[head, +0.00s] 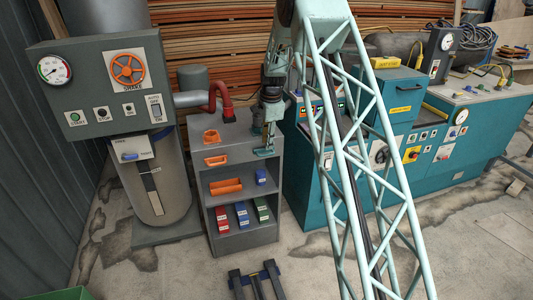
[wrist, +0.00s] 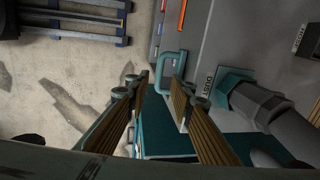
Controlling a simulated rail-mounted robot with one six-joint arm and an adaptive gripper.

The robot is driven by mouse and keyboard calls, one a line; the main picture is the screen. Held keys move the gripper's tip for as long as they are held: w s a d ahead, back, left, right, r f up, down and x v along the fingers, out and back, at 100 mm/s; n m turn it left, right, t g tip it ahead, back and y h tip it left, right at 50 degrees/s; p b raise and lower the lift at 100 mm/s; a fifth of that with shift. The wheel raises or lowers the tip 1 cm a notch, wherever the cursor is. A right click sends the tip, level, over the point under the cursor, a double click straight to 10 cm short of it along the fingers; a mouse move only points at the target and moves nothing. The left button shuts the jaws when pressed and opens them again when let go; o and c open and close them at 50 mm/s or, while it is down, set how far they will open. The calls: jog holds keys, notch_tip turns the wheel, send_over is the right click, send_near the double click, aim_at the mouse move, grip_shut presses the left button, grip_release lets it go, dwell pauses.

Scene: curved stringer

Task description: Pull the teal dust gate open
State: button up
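The teal dust gate shows in the wrist view as a teal plate (wrist: 232,80) beside a "DUST" label, under a grey pipe. Its teal U-shaped handle (wrist: 170,54) stands out from the grey cabinet. In the head view the teal gate (head: 265,152) is at the cabinet's upper right front edge. My gripper (wrist: 158,84) is open, with its two ribbed fingers apart and nothing held. The handle lies just beyond the fingertips, roughly in line with the gap; I cannot tell whether they touch. In the head view my gripper (head: 270,130) hangs above the gate.
The grey shelf cabinet (head: 246,240) holds orange, red and blue items. A control panel (head: 100,85) and cylinder stand left. A teal machine (head: 300,180) stands close on the right. My lattice link hides part of it. A dark blue pallet-like frame (head: 255,278) lies in front.

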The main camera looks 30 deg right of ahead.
aim_at(267, 154)
jog(key=shift+w+d+f+b, duration=0.1)
jog(key=shift+w+f+b, duration=0.1)
jog(key=shift+f, duration=0.8)
jog(key=shift+w+a+f+b, duration=0.1)
jog(key=shift+w+f+b, duration=0.05)
jog(key=shift+f, duration=0.9)
jog(key=shift+w+d+f+b, duration=0.1)
jog(key=shift+w+f+b, duration=0.1)
jog(key=shift+f, duration=0.8)
jog(key=shift+c, duration=0.4)
grip_shut()
